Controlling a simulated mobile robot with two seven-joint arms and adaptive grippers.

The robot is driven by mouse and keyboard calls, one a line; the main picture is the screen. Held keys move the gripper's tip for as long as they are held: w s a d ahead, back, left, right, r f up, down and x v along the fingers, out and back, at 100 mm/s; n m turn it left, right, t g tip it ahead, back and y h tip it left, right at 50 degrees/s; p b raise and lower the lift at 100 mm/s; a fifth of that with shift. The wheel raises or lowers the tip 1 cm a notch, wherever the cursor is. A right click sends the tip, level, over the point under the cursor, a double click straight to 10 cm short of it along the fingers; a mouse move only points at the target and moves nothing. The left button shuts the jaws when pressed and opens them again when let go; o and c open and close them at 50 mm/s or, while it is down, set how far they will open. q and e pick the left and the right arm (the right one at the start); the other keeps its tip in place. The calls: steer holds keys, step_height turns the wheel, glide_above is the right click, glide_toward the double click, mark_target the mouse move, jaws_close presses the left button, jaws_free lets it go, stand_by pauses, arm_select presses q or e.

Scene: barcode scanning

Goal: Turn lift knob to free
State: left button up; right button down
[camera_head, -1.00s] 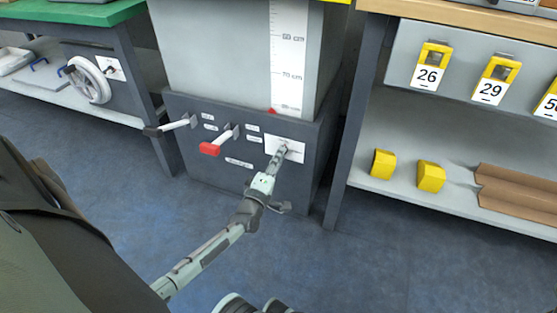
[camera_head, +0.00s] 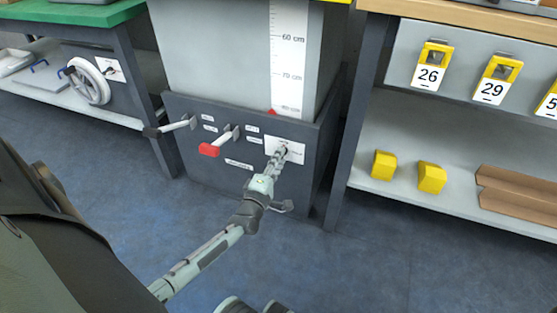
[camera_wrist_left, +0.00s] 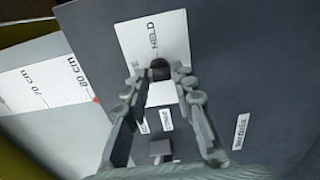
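The lift knob is a small dark knob (camera_wrist_left: 160,70) on a white label plate (camera_wrist_left: 140,38) of the grey lift base (camera_head: 322,150). The word HELD is readable beside the knob in the left wrist view; other lettering there is partly hidden. My left gripper (camera_head: 282,153) is at this plate, low on the right of the base front. In the left wrist view its two fingers (camera_wrist_left: 158,78) lie on either side of the knob, with visible gaps, so it looks open around it. Finger contact cannot be told. My right gripper is not in view.
A red-ended lever (camera_head: 210,150) and a black-ended lever (camera_head: 153,132) stick out left of the plate. A centimetre scale (camera_head: 290,55) rises above. A shelf (camera_head: 400,193) with yellow blocks (camera_head: 432,177) stands right, a green-topped bench (camera_head: 70,14) left. Open blue floor (camera_head: 350,270) lies in front.

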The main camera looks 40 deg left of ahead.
arm_select(q)
steer(key=o, duration=0.3)
steer(key=v, duration=1.2)
stand_by(0.3)
